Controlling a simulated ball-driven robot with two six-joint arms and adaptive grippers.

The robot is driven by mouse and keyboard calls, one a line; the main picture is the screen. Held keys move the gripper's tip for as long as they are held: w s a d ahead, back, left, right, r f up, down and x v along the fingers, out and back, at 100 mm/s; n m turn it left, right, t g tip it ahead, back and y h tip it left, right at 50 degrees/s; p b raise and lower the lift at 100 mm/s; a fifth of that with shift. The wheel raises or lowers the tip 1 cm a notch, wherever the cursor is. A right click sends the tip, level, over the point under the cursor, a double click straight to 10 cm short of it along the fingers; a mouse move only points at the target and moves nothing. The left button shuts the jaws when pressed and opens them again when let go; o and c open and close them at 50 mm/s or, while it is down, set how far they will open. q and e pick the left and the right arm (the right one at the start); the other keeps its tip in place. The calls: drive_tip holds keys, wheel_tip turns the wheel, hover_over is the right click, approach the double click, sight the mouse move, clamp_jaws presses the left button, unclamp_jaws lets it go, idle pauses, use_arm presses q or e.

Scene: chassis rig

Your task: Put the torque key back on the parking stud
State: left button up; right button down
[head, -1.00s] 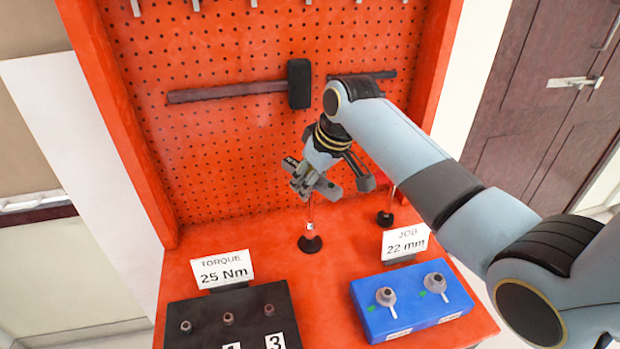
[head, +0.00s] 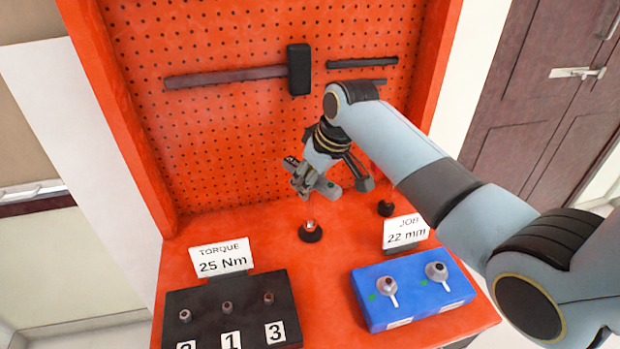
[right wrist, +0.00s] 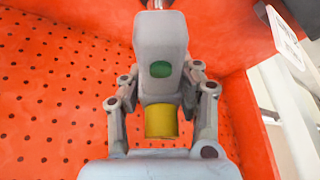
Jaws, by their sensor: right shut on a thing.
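My right gripper (head: 330,172) is shut on a grey tool, which I take for the torque key (head: 327,187), above the bench. In the right wrist view the key (right wrist: 160,45) is a grey block with a green dot and a yellow round part, between the fingers of my right gripper (right wrist: 160,95). Below it in the head view stands a dark round foot with a small bright top (head: 311,232), possibly the parking stud. A thin faint shaft seems to run between key and foot; I cannot tell whether they touch. My left gripper is not in view.
A second dark foot (head: 385,208) stands right of the first. In front are a black block (head: 180,300) with several posts, a blue block (head: 375,318) with two knobs, a TORQUE 25 Nm sign (head: 222,260) and a JOB 22 mm sign (head: 407,232). A hammer (head: 299,70) hangs behind.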

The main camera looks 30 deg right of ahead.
idle(0.4)
drive_tip(key=c, duration=0.9)
unclamp_jaws()
drive_tip(key=shift+f, duration=0.1)
drive_tip(key=shift+o, duration=0.2)
drive_tip(key=v, duration=1.2)
